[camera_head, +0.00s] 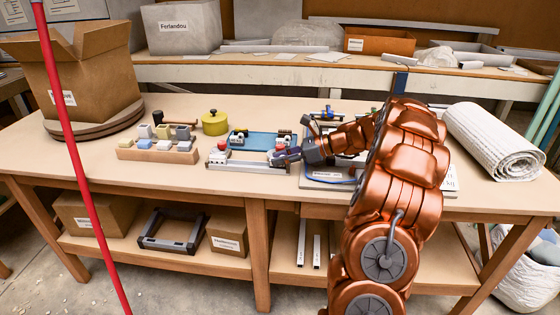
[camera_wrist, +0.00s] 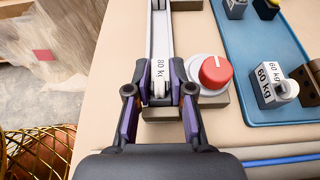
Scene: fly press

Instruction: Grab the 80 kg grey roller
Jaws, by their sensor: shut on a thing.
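The grey roller marked "80 kg" (camera_wrist: 160,72) sits between the purple-lined fingers of my gripper (camera_wrist: 159,70) in the wrist view, in line with the end of a pale metal rail (camera_wrist: 160,28). The fingers are shut on its two sides. I cannot tell whether it still rests in the rail. In the head view my gripper (camera_head: 288,155) is at the right end of the rail fixture (camera_head: 240,165). The roller is too small and hidden to make out there.
A red knob (camera_wrist: 215,72) stands close right of my gripper. A blue tray (camera_wrist: 235,50) holds a 60 kg roller piece (camera_wrist: 270,92) and others. A wooden block rack (camera_head: 158,154), yellow pot (camera_head: 215,122), cardboard box (camera_head: 90,85) and white roll (camera_head: 492,140) share the bench.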

